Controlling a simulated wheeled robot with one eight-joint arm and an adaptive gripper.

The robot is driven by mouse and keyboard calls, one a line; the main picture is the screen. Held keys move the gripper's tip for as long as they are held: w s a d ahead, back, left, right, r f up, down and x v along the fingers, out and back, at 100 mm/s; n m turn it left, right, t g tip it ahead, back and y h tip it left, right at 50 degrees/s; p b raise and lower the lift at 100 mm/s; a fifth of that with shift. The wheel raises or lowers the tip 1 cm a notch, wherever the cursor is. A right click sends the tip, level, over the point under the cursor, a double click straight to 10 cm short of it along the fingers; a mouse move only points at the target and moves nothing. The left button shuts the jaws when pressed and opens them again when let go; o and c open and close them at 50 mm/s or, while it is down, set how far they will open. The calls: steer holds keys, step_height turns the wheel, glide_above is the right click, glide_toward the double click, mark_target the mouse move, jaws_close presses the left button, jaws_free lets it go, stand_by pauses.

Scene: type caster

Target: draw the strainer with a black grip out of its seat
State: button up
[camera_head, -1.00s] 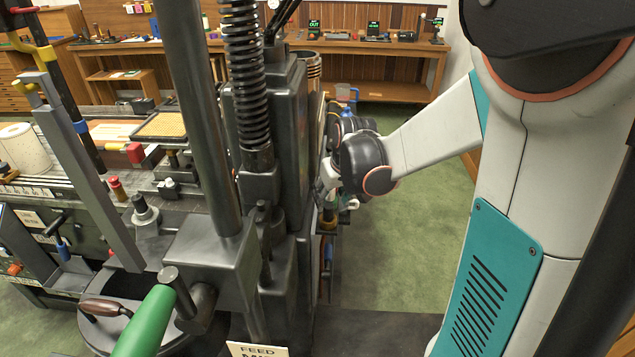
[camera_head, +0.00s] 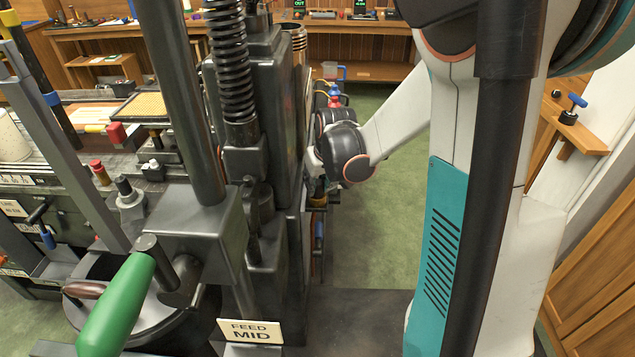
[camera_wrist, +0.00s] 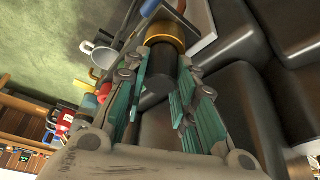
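In the wrist view, a short black cylindrical grip (camera_wrist: 156,70) with a brass-coloured collar (camera_wrist: 165,36) behind it appears to be the strainer. The grip lies between my gripper's (camera_wrist: 159,85) two teal-padded fingers. The fingers are spread, with a visible gap on each side of the grip; whether the tips reach past its end is hard to tell. The seat is not clearly visible.
The dark machine column (camera_head: 282,110) stands close to the left of my gripper. A green-handled lever (camera_head: 118,305) and a "FEED MID" sign (camera_head: 249,332) are in front. Green floor (camera_head: 385,235) is open to the right. A wooden bench (camera_head: 350,72) stands at the back.

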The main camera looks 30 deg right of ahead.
mark_target(318, 181)
steer(key=shift+o, duration=0.6)
jaws_close()
steer(key=shift+r+p, duration=0.5)
steer(key=shift+r, duration=0.25)
steer(key=shift+r+p, duration=1.7)
steer(key=shift+r, duration=0.55)
